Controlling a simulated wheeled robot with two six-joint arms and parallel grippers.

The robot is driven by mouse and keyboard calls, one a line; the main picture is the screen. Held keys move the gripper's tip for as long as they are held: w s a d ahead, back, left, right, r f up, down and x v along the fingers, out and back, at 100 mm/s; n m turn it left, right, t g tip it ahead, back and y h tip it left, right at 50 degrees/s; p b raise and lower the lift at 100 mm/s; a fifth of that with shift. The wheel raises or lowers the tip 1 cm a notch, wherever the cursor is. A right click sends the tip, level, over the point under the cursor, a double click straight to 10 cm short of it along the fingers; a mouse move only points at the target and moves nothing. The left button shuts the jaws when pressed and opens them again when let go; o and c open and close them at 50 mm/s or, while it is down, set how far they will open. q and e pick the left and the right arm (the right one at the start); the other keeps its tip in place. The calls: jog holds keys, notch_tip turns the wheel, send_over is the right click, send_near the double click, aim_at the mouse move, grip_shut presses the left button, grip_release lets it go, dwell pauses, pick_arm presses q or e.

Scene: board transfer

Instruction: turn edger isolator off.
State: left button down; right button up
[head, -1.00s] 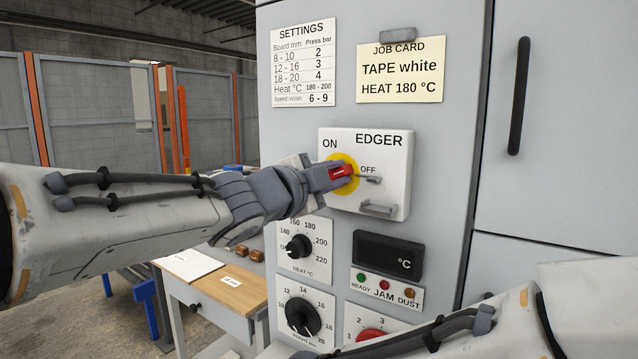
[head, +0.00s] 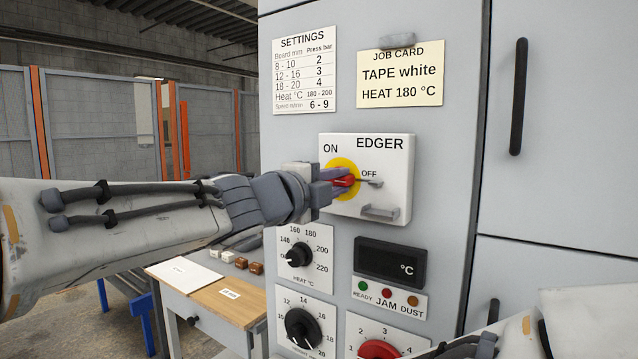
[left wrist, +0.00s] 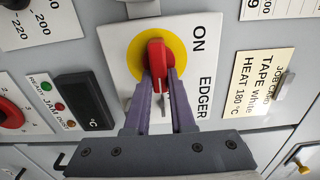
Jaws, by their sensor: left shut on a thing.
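The edger isolator is a white box (head: 392,165) marked ON and OFF, with a yellow disc (head: 341,163) and a red handle (head: 344,181). My left gripper (head: 340,181) is shut on the red handle, which lies about level and points toward the OFF side. In the left wrist view, the fingers (left wrist: 159,78) hold the two sides of the red handle (left wrist: 157,58), over the yellow disc (left wrist: 137,46). The fingers partly hide the handle and disc. My right gripper is out of view; part of my right arm shows at the lower right.
A grey bracket (head: 380,213) juts from the isolator box. Below are a heat knob (head: 298,255), a dark display (head: 390,261), indicator lamps (head: 387,294) and more knobs (head: 302,327). A small table (head: 228,302) stands lower left. A long black door handle (head: 518,97) is at right.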

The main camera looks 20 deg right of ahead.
pick_arm(q)
jog(key=shift+f, duration=0.1)
jog(key=c, duration=0.8)
grip_release()
jog(key=shift+o, duration=0.2)
jog(key=v, duration=1)
jog(key=shift+s, duration=0.2)
jog(key=shift+a, duration=0.2)
